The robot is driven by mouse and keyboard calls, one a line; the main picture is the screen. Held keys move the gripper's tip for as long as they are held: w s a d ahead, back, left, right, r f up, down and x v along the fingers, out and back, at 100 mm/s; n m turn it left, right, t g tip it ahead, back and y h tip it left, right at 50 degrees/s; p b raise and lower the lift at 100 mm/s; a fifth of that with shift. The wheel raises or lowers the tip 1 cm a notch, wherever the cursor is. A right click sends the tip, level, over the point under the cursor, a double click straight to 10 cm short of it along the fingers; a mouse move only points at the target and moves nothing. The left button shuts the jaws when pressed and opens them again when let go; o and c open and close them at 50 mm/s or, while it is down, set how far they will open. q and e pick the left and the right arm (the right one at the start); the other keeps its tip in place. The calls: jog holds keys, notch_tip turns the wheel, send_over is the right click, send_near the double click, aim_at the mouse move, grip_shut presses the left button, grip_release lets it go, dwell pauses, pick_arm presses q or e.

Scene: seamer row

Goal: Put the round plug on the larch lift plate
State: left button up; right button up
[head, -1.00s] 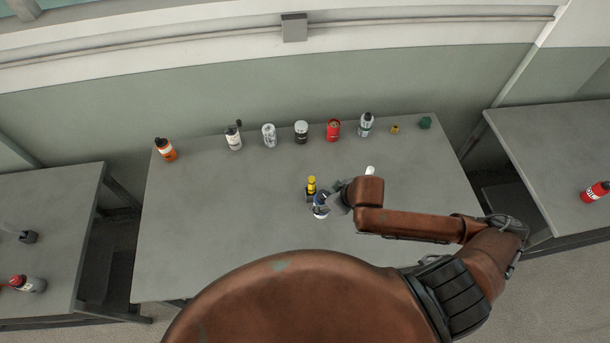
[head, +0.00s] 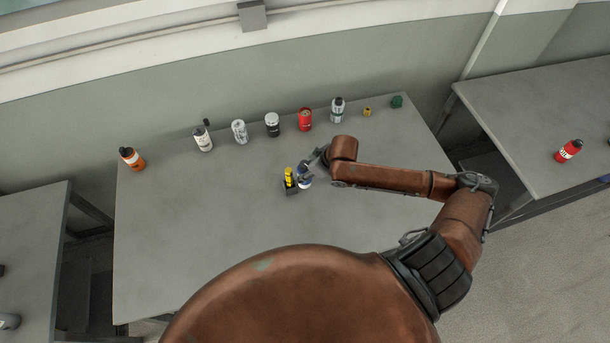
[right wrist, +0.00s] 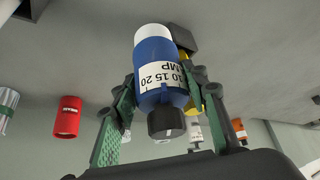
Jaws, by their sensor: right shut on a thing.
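My right gripper (head: 309,168) is shut on a blue and white bottle (right wrist: 160,72) with a black cap and a number label; its fingers are on both sides of it. In the head view the bottle (head: 305,181) is just right of a yellow piece (head: 289,174) with a black base (head: 291,190). I cannot tell whether the bottle touches the table. I cannot tell which thing is the round plug. Candidates are a small yellow piece (head: 367,111) and a small green piece (head: 397,101) at the back right. I cannot make out a larch lift plate. My left gripper is not in view.
Along the back of the grey table (head: 200,230) stand an orange bottle (head: 132,159), a white bottle (head: 202,139), pale and black-and-white cans (head: 272,125), a red can (head: 305,119) and a grey-white bottle (head: 337,110). A red bottle (head: 568,150) stands on the right table. The front-left tabletop is clear.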

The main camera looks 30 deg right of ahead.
jog(key=shift+w+d+f, duration=0.3)
jog(key=shift+w+f, duration=0.25)
jog(key=shift+f, duration=0.2)
jog(key=shift+f+p, duration=0.3)
jog(key=shift+f, duration=1.3)
jog(key=shift+f, duration=0.1)
jog(key=o, duration=1.2)
jog(key=shift+o, duration=0.2)
